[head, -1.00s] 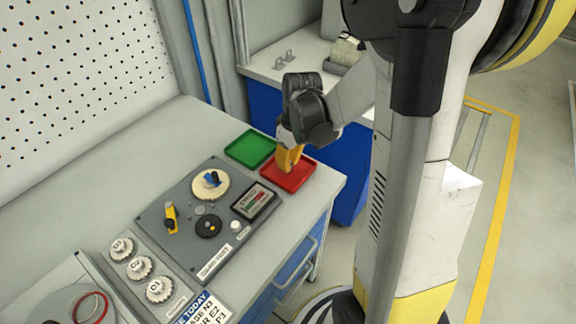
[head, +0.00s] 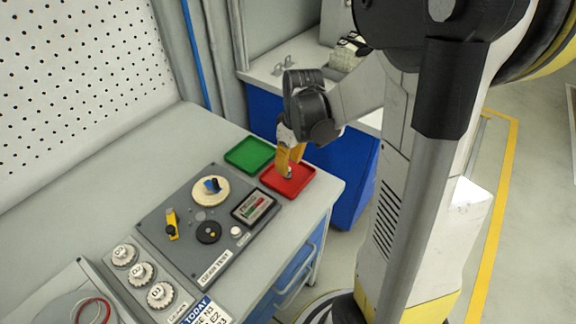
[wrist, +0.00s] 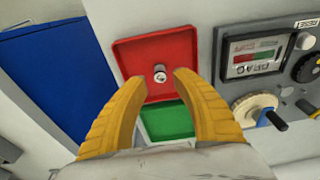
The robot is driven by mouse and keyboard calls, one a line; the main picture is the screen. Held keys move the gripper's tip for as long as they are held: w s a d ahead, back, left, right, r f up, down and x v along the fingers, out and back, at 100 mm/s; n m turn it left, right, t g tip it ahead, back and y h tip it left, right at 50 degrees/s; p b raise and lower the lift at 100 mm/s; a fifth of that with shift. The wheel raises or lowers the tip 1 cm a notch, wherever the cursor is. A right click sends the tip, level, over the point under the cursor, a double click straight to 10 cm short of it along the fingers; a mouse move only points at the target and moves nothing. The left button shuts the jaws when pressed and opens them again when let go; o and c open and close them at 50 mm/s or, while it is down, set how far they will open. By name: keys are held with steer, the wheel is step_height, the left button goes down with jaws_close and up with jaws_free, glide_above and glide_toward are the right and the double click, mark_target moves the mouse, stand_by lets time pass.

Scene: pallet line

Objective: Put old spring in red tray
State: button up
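The red tray (head: 300,183) lies on the bench near its right end, and it fills the upper middle of the wrist view (wrist: 130,52). A small metallic spring (wrist: 160,74) stands on the tray floor in the wrist view. My gripper (head: 286,171) points down over the tray. In the wrist view its yellow fingers (wrist: 160,79) are apart, with a gap on both sides of the spring. In the head view the spring is too small to make out clearly.
A green tray (head: 250,154) sits beside the red one. A grey test panel (head: 190,250) with a dial, knobs and a display (head: 254,206) is to the left. Several white round parts (head: 141,272) stand nearer. A blue cabinet (head: 335,180) is beyond the bench end.

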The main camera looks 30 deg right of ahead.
step_height(320, 180, up, 8)
steer(key=s+r+p, duration=0.1)
steer(key=p, duration=0.2)
steer(key=s+a+r+m+t, duration=0.2)
steer(key=s+a+r, duration=0.2)
steer(key=a, duration=0.3)
steer(key=s+a+r+m+t, duration=0.2)
steer(key=s+a+r+t, duration=0.1)
steer(key=s+a, duration=0.2)
steer(key=shift+s+a+r+t+h, duration=0.3)
steer(key=shift+a+r, duration=0.1)
steer(key=shift+a, duration=0.45)
steer(key=shift+a, duration=0.1)
